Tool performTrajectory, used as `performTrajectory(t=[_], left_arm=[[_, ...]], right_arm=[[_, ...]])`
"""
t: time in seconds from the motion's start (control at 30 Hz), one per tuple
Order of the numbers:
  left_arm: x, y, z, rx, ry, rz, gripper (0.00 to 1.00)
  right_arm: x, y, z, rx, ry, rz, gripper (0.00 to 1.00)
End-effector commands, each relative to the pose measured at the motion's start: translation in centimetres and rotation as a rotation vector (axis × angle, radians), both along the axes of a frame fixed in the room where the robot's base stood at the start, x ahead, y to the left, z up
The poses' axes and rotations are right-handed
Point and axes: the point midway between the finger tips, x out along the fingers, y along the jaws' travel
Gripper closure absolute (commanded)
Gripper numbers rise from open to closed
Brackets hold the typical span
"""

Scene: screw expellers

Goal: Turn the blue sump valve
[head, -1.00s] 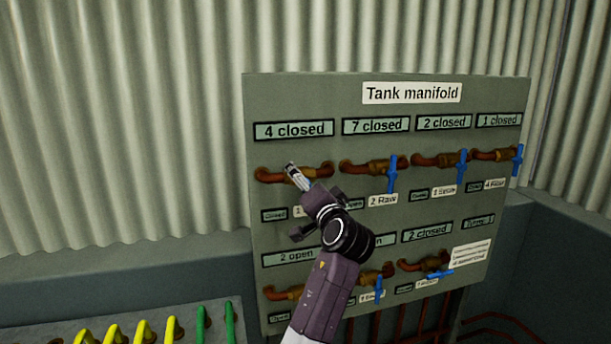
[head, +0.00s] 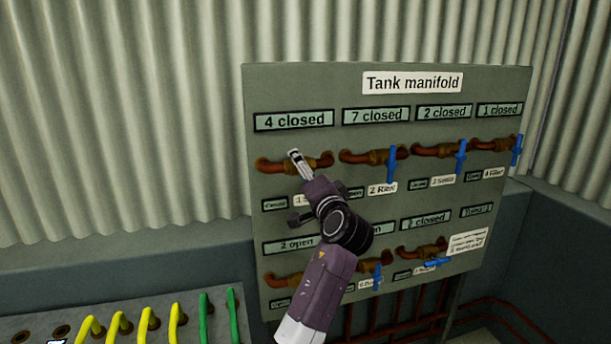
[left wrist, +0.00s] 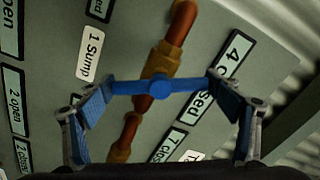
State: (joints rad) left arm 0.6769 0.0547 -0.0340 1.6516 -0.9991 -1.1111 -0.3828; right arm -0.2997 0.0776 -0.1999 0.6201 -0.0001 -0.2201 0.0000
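The blue sump valve handle (left wrist: 160,86) lies across the middle of the left wrist view, on a brass valve body in a copper pipe. Beside it is the label "1 Sump" (left wrist: 91,50). My left gripper (left wrist: 160,90) has its fingers spread wide, one at each end of the handle; I cannot tell whether they touch it. In the head view, my left gripper (head: 296,160) is at the upper-left pipe (head: 270,166), under the sign "4 closed" (head: 293,120), and hides the handle. My right gripper is not in view.
The "Tank manifold" panel (head: 490,75) carries several other blue-handled valves, the closest at the upper second place (head: 391,165). My arm covers part of the lower row. A board with yellow and green hoses (head: 215,295) stands at lower left. Corrugated wall is behind.

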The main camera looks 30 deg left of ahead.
Motion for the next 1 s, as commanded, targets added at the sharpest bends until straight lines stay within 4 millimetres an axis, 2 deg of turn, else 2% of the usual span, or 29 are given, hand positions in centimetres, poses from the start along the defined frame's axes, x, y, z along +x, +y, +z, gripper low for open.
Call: performTrajectory(t=[0.1, 0.47, 0.57, 1.0], left_arm=[[0.0, 0.0, 0.0, -0.001, 0.001, 0.0, 0.03], [-0.3, -0.4, 0.0, -0.002, -0.001, -0.001, 0.03], [-1.1, -1.4, -0.1, -0.003, -0.002, -0.003, 0.03], [-6.7, -8.0, -0.1, -0.003, 0.0, -0.002, 0.03]], right_arm=[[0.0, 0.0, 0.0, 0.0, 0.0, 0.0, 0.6], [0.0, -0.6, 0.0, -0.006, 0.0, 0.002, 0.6], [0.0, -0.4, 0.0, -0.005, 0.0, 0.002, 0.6], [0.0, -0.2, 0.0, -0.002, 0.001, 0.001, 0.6]])
